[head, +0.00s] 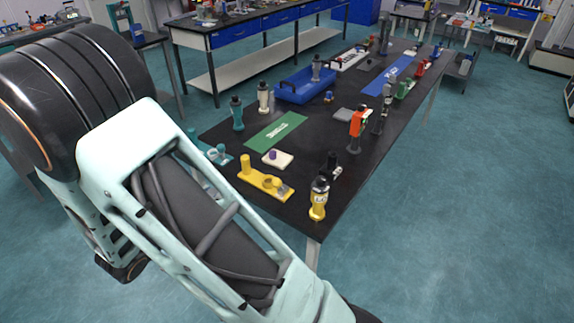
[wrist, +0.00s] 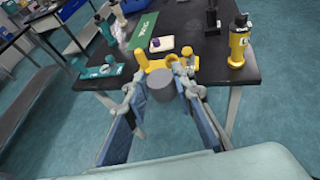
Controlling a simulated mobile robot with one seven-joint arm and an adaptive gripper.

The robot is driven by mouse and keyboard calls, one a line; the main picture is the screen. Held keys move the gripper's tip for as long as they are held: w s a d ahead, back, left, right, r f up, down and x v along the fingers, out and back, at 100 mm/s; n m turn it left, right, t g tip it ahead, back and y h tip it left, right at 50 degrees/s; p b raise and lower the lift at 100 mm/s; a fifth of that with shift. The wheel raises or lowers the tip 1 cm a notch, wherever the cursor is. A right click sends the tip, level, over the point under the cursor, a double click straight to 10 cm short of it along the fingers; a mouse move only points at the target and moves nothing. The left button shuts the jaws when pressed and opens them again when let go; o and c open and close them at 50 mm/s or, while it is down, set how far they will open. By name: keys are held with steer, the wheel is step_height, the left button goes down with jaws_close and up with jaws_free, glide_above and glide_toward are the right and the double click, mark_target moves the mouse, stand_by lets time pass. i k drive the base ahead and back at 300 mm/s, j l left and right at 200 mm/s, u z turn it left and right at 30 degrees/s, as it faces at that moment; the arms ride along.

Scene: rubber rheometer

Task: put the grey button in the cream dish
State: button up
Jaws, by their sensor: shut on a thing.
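My gripper (wrist: 161,82) shows in the wrist view with its two fingers closed on the sides of the grey button (wrist: 162,92), a short grey cylinder. It holds the button in front of the near table edge, with the yellow fixture just beyond. The cream dish (head: 284,160) is a small square pale piece on the black table, with a small purple piece on it. The dish also shows in the wrist view (wrist: 167,46), beyond the button and apart from it. My gripper is out of sight in the head view, where my arm fills the left.
The yellow fixture (head: 257,180) lies between the near table edge and the dish. A yellow bottle (head: 318,203) stands to its right and teal parts (head: 216,155) to its left. A green mat (head: 272,133) lies behind the dish. A blue tray (head: 292,95) is farther back.

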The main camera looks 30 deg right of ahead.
mark_target(282, 161)
steer(key=k+l, duration=0.15)
steer(key=l, duration=0.15)
steer(key=k+l, duration=0.15)
steer(key=l, duration=0.45)
steer(key=k+l, duration=0.1)
steer(key=l, duration=0.9)
steer(key=i+l, duration=0.1)
steer(key=l, duration=0.35)
steer(key=i+l, duration=0.15)
steer(key=l, duration=0.3)
steer(key=i+l+u, duration=0.1)
steer(key=l, duration=0.35)
steer(key=i+l, duration=0.4)
steer(key=l, duration=0.2)
steer(key=i+l, duration=0.1)
steer(key=i, duration=0.35)
steer(key=i+l, duration=0.1)
steer(key=i, duration=0.35)
